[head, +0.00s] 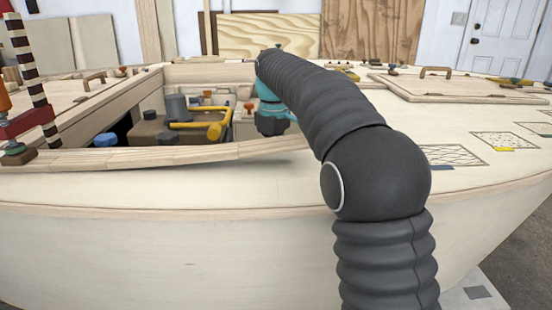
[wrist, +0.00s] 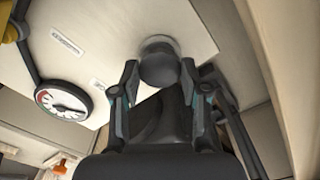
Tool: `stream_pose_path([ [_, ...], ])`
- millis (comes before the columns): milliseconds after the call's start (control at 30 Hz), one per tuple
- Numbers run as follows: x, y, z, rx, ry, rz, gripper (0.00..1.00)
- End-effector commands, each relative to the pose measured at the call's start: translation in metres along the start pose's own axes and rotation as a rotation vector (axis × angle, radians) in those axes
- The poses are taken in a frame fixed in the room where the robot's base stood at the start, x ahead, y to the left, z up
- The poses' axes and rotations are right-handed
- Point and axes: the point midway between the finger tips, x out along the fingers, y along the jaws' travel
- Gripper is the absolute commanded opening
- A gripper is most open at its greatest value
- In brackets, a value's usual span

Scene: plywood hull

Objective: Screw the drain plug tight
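The drain plug (wrist: 158,69) is a dark round knob in the wrist view, in front of a pale panel with a blurred greyish round base (wrist: 159,43) behind it. My gripper (wrist: 159,72) has one fingertip on each side of the knob. Both fingertips appear to touch it, so the gripper looks shut on the plug. How far the plug sits into its base cannot be told. In the head view my gripper (head: 272,122) reaches down into the open hatch; its fingertips and the plug are hidden there.
A round gauge (wrist: 61,101) with a dark hose is left of the gripper on the panel (wrist: 100,40). A dark bar (wrist: 240,140) lies close on the right. The hatch rim (head: 180,155) runs in front.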

Motion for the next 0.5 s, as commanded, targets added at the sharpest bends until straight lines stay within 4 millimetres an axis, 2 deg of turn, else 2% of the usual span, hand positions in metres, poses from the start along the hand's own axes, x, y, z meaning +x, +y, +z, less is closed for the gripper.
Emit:
stream_pose_path([
  [100,0.0002,-0.0003,-0.0001,0.0,0.0,-0.001,0.1],
  [133,-0.0002,0.0039,0.0054,0.002,0.0,-0.001,0.1],
  [500,-0.0031,0.0008,0.0006,0.092,-0.002,0.0,0.1],
])
